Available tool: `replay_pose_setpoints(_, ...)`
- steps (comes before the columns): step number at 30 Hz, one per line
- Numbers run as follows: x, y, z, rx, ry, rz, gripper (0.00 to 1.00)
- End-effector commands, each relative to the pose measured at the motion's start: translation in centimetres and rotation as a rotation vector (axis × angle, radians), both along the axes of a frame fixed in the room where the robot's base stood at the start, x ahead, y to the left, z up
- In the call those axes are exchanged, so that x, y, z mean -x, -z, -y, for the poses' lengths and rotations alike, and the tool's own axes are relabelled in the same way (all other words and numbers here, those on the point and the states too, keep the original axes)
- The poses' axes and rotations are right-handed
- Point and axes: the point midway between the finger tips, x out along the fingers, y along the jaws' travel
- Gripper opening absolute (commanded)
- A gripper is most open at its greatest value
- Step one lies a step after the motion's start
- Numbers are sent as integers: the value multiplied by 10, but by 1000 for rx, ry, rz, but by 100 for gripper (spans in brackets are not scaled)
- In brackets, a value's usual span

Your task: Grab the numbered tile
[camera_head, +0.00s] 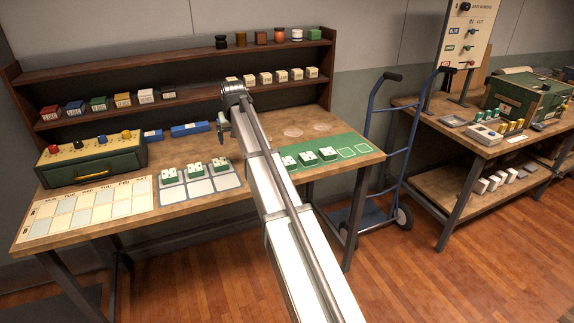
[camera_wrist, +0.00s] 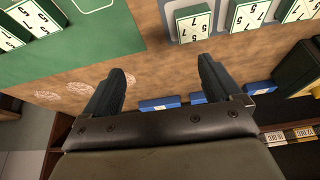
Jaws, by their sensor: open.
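Green-based, white-faced numbered tiles lie in two groups, and I cannot tell which one the task means. In the head view, one group of tiles (camera_head: 194,170) stands along the back row of a pale grid card (camera_head: 200,187). Another group (camera_head: 307,158) lies on a green mat (camera_head: 352,141). In the wrist view, a tile (camera_wrist: 193,25) with 5 and 7 readable sits ahead and right of my gripper (camera_wrist: 162,65). The fingers are apart with only bare wood between them. In the head view my arm hides part of the bench and most of the gripper.
A wooden shelf (camera_head: 165,62) with small boxes and jars rises behind the bench. A green box with coloured knobs (camera_head: 90,160) and a calendar sheet (camera_head: 85,208) are on the left. Blue blocks (camera_head: 189,129) lie near the shelf. A blue hand truck (camera_head: 385,150) stands right.

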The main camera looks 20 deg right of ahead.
Motion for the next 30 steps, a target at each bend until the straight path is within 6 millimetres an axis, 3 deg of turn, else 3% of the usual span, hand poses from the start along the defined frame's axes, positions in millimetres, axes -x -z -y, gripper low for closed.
replay_pose_setpoints(1,1,-2,23,0,27,2,92)
replay_pose_setpoints(6,-1,-7,79,0,91,5,92)
replay_pose_setpoints(17,2,-16,167,13,137,-44,92)
replay_pose_setpoints(24,9,-17,184,72,-53,-122,92)
replay_pose_setpoints(30,12,-17,184,127,-296,-192,92)
